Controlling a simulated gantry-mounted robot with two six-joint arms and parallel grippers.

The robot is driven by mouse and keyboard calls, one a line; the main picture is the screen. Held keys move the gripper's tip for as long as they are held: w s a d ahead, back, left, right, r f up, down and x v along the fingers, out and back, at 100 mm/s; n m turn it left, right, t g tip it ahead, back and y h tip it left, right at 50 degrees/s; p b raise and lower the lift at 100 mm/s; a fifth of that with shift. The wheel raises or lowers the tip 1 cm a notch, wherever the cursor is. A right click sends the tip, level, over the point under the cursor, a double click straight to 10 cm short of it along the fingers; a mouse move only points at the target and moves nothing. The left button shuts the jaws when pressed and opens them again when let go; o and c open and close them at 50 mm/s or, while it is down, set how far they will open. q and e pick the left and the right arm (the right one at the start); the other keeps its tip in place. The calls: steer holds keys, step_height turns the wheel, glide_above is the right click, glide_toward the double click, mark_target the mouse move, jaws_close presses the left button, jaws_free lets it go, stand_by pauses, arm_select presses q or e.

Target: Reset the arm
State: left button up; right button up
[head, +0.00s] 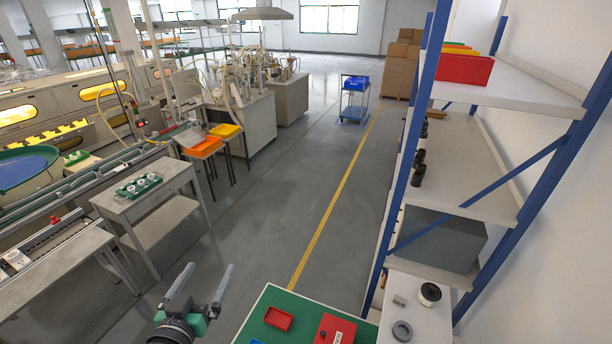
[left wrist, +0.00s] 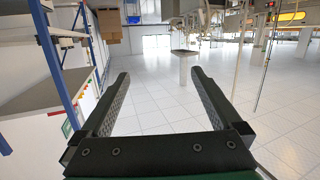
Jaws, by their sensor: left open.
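My left gripper (head: 205,283) comes in at the bottom of the head view, over the floor left of the green-topped table. Its two fingers are spread apart with nothing between them. In the left wrist view the same gripper (left wrist: 160,85) is open and empty, with tiled floor beyond its fingers. My right gripper is not in the head view.
A green-topped table (head: 262,302) with a red tray (head: 279,318) and a red box (head: 335,330) stands at the bottom. A blue-framed shelf (head: 540,90) is on the right. A workbench (head: 150,187) with a green tray stands left. The aisle floor (head: 290,170) between is clear.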

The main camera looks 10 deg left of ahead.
arm_select(q)
steer(key=d+r+m+t, duration=0.1)
steer(key=d+r+t, duration=0.1)
steer(key=r, duration=0.6)
steer(key=d+r+t, duration=0.2)
steer(key=r, duration=0.6)
steer(key=s+d+r+t+h, duration=0.1)
steer(key=s+r, duration=0.3)
steer(key=r, duration=0.5)
steer(key=s+d+r+m+t+h+p, duration=0.1)
steer(key=s+d+r+t+h, duration=0.1)
steer(key=r, duration=0.7)
steer(key=s+d+r+m+t+h, duration=0.1)
steer(key=s+d+r+t, duration=0.2)
steer(key=s+r, duration=0.3)
step_height(320, 180, up, 3)
steer(key=shift+s+d+t+h, duration=0.3)
steer(key=shift+t, duration=0.6)
